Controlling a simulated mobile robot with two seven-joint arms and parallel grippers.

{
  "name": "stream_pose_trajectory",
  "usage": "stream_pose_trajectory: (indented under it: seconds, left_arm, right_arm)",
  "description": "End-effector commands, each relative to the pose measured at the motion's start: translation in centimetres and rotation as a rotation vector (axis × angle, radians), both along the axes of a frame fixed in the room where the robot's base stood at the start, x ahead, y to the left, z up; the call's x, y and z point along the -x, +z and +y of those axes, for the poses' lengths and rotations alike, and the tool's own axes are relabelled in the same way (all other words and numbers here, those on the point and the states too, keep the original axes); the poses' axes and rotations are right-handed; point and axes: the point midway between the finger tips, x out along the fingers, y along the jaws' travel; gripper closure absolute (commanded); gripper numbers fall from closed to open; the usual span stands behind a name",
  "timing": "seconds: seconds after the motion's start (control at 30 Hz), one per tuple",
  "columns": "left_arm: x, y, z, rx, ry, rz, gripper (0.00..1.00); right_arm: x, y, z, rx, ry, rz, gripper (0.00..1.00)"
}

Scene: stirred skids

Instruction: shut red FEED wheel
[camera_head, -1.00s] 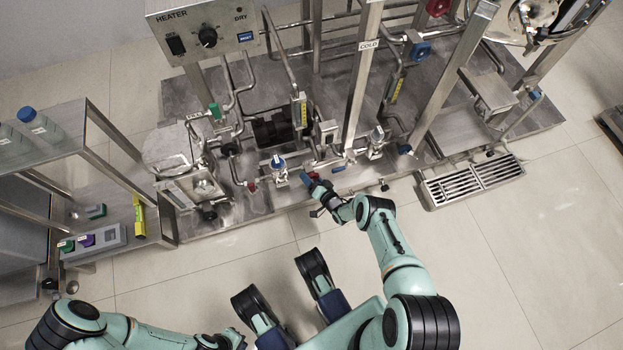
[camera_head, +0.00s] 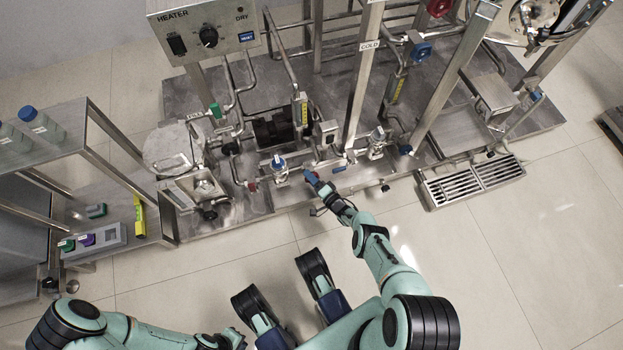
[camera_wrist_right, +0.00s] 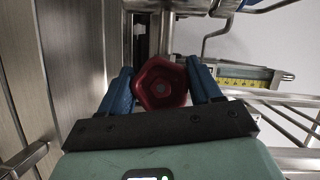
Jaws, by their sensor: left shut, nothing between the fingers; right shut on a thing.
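No FEED label is readable there. In the head view my right gripper (camera_head: 311,177) is at the front edge of the steel skid, and the wheel is mostly hidden by it. My left gripper (camera_head: 234,339) is low in the head view, shut and empty, well away from the skid.
Pipes and valves with blue caps (camera_head: 278,162) (camera_head: 377,134) stand close around the right gripper. Another red wheel (camera_head: 439,8) and a blue handle (camera_head: 422,51) are higher up. A steel post (camera_head: 362,85) rises behind. A floor grate (camera_head: 473,181) lies to the right. The front floor is clear.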

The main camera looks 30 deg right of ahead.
Motion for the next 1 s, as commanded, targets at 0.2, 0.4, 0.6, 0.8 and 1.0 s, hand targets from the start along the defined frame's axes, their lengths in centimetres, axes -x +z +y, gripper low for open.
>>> stream_pose_trajectory:
  seconds: [0.2, 0.4, 0.6, 0.8, 1.0]
  left_arm:
    - [0.00, 0.00, 0.00, 0.000, 0.000, 0.000, 1.00]
    - [0.00, 0.00, 0.00, 0.000, 0.000, 0.000, 1.00]
    - [0.00, 0.00, 0.00, 0.000, 0.000, 0.000, 1.00]
    - [0.00, 0.00, 0.00, 0.000, 0.000, 0.000, 1.00]
    - [-0.27, 0.17, -0.04, 0.000, -0.001, -0.009, 1.00]
  right_arm:
    - [0.06, -0.08, 0.20, -0.021, 0.001, -0.001, 0.67]
    - [0.04, -0.07, 0.21, -0.023, 0.001, -0.002, 0.67]
    - [0.03, -0.05, 0.22, -0.023, 0.002, -0.002, 0.20]
    - [0.00, -0.02, 0.14, -0.020, 0.002, -0.003, 0.12]
    - [0.28, -0.01, 0.03, -0.017, 0.000, -0.001, 0.12]
